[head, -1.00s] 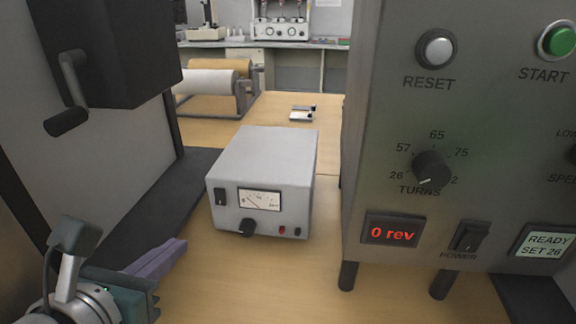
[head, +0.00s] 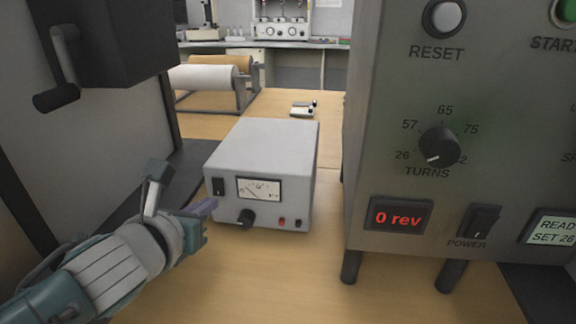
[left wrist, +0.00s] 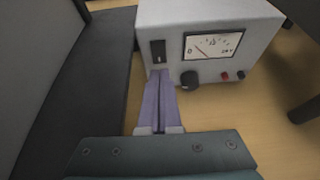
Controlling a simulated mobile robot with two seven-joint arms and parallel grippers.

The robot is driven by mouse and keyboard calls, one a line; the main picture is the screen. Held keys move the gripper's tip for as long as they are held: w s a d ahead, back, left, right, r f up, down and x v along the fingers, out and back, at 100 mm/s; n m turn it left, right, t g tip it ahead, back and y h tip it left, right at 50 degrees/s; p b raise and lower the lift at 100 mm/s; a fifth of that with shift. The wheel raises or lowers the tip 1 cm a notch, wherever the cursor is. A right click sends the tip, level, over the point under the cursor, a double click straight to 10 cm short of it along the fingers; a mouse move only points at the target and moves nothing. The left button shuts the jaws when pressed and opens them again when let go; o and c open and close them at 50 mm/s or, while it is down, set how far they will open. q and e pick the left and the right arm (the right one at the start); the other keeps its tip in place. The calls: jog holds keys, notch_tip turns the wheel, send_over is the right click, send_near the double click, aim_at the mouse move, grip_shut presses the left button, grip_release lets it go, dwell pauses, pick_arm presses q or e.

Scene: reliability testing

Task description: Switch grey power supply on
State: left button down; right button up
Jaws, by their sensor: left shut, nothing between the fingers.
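The grey power supply (head: 262,170) stands on the wooden table in the middle of the head view. Its front has a black rocker switch (head: 218,187) at the left, an analogue meter (head: 259,189), a black knob (head: 246,218) and small red and black sockets. My left gripper (head: 211,204) is shut and empty, its purple fingers at the lower left of the front panel. In the left wrist view the fingertips (left wrist: 160,73) appear just below the rocker switch (left wrist: 158,51); I cannot tell if they touch the panel. My right gripper is not in view.
A large grey machine (head: 400,215) with a TURNS dial, a red "0 rev" display and its own POWER switch (head: 480,221) stands close on the right. A dark machine with a crank (head: 65,70) stands at the left. Rolls (head: 205,77) lie behind.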

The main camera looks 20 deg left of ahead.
aim_at(218, 187)
pick_arm(q)
jog(key=shift+w+a+f, duration=0.1)
jog(key=shift+w+a, duration=0.15)
jog(key=shift+w, duration=0.75)
jog(key=shift+w+f+b, duration=0.1)
jog(key=shift+w+b, duration=0.1)
jog(key=shift+b, duration=0.1)
jog(key=shift+r+p, duration=0.9)
